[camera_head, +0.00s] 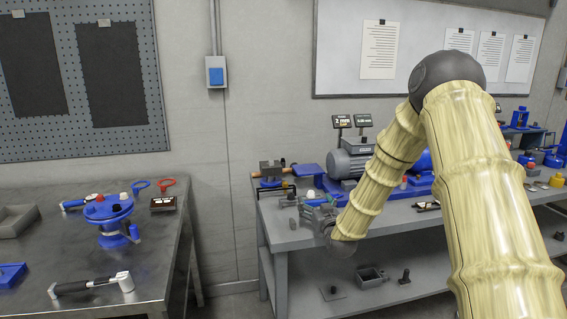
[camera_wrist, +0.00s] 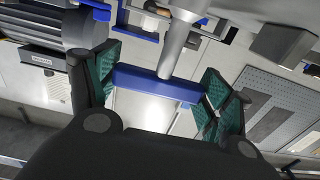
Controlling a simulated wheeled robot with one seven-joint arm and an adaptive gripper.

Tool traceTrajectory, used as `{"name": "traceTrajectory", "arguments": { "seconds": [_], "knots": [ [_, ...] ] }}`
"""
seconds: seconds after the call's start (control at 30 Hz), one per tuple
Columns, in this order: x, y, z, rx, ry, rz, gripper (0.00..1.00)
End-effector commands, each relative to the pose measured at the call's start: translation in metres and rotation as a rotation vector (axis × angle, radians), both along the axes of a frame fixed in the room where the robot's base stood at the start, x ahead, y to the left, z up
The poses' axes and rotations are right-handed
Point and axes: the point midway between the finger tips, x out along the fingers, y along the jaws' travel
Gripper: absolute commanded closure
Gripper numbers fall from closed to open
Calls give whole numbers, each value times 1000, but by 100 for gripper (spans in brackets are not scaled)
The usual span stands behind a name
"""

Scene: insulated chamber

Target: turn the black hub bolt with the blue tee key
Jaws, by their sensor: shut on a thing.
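My gripper (camera_wrist: 158,84) is shut on the blue tee key (camera_wrist: 140,80). In the wrist view its blue crossbar spans the two green finger pads, and its grey shaft (camera_wrist: 178,45) points away from my palm. In the head view my gripper (camera_head: 318,213) is at the left end of the right bench, and the key there is too small to make out clearly. A blue hub (camera_head: 108,221) with red and white caps on top stands on the left table, well left of my gripper. I cannot pick out a black bolt on it.
The left table (camera_head: 172,245) also holds a torque wrench (camera_head: 90,285), a grey tray (camera_head: 16,222) and red and blue looped tools. On the right bench are a grey motor (camera_head: 350,163) and a vise (camera_head: 272,172). A floor gap separates table and bench.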

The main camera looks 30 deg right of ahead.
Motion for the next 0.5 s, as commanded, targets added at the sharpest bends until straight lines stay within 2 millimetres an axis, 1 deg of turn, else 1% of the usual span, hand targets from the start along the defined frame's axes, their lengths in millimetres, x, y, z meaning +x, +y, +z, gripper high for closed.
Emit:
{"name": "traceTrajectory", "arguments": {
  "seconds": [0.33, 0.5],
  "knots": [
    [0, 0, 1, 0, -1, 0, 48],
    [0, 0, 8, 0, -1, 0, 48]
  ]
}}
